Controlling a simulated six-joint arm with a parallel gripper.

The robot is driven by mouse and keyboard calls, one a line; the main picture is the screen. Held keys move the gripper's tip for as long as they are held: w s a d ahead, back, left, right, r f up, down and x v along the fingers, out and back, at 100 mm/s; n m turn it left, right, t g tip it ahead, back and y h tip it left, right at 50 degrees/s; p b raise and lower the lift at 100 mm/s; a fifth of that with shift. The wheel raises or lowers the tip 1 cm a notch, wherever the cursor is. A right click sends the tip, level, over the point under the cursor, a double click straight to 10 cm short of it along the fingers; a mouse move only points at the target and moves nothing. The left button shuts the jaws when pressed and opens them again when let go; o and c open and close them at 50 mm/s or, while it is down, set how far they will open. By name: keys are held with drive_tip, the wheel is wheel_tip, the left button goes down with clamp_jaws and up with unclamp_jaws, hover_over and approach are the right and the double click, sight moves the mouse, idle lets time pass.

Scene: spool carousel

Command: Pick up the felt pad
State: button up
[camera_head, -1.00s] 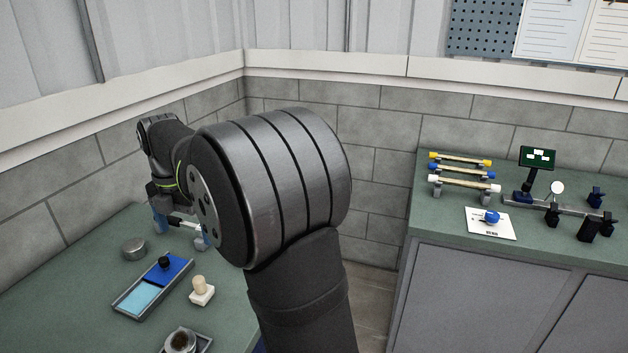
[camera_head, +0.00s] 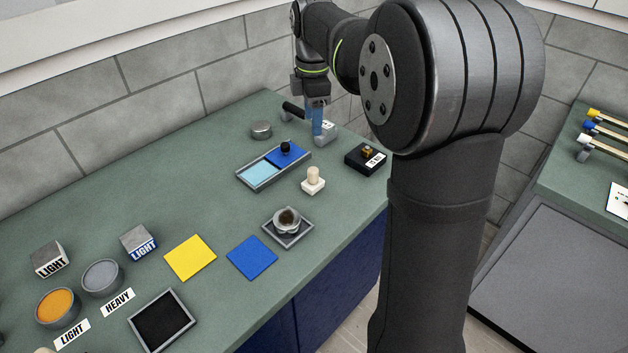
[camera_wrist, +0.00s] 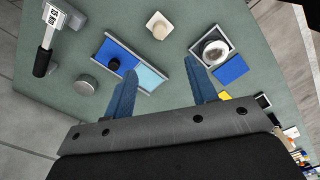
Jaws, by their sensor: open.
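No flat piece is labelled as the felt pad, so I cannot tell which one it is. A flat yellow square (camera_head: 190,257) and a flat blue square (camera_head: 252,257) lie on the green bench. The blue square also shows in the wrist view (camera_wrist: 232,70), right of my gripper. A flat black square (camera_head: 161,320) lies in a grey-rimmed tray at the front. My gripper (camera_head: 317,128) is over the far end of the bench. In the wrist view its blue fingers (camera_wrist: 161,65) are apart with nothing between them.
A grey tray (camera_head: 244,184) holds a light blue panel and a blue part with a black knob. Around it are a wood-handled stamp (camera_head: 313,182), a round metal tin (camera_head: 261,131), a black box (camera_head: 364,160) and a dish with a jar (camera_head: 288,222). Cups and blocks stand at left.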

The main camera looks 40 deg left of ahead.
drive_tip(key=m, duration=1.4)
hover_over(313, 169)
wheel_tip(313, 169, down, 11)
drive_tip(key=shift+a+f, duration=0.1)
drive_tip(key=shift+f, duration=2.85)
drive_tip(key=c, duration=1.1)
drive_tip(key=shift+r, duration=0.15)
